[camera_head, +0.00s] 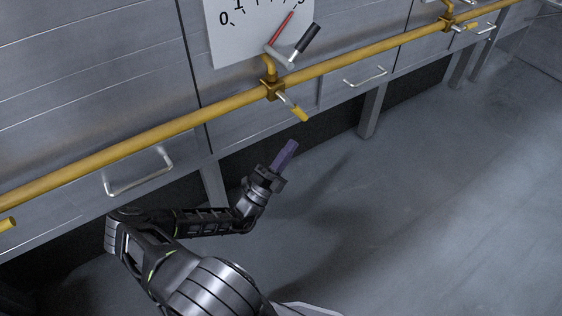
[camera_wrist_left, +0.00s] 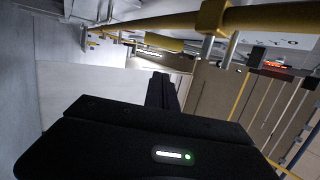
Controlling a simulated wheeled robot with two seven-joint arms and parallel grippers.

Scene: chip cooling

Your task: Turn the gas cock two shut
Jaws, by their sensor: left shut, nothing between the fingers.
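A yellow gas pipe (camera_head: 140,137) runs along the front of the grey metal cabinets. A gas cock with a yellow-tipped handle (camera_head: 296,110) sits on it below the white gauge panel; the handle points down and to the right. My left gripper (camera_head: 290,146) is shut and empty, below and apart from this handle. In the left wrist view the shut fingers (camera_wrist_left: 161,92) show, with the pipe (camera_wrist_left: 270,17) and a yellow handle (camera_wrist_left: 164,42) above them. Another cock (camera_head: 469,25) is at the upper right. I cannot tell from markings which is number two. My right gripper is out of view.
A white panel (camera_head: 232,45) with a scale, a red needle and a black-gripped lever (camera_head: 306,40) stands above the cock. Metal drawer handles (camera_head: 140,182) stick out below the pipe. A cabinet leg (camera_head: 371,112) stands to the right. The floor there is clear.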

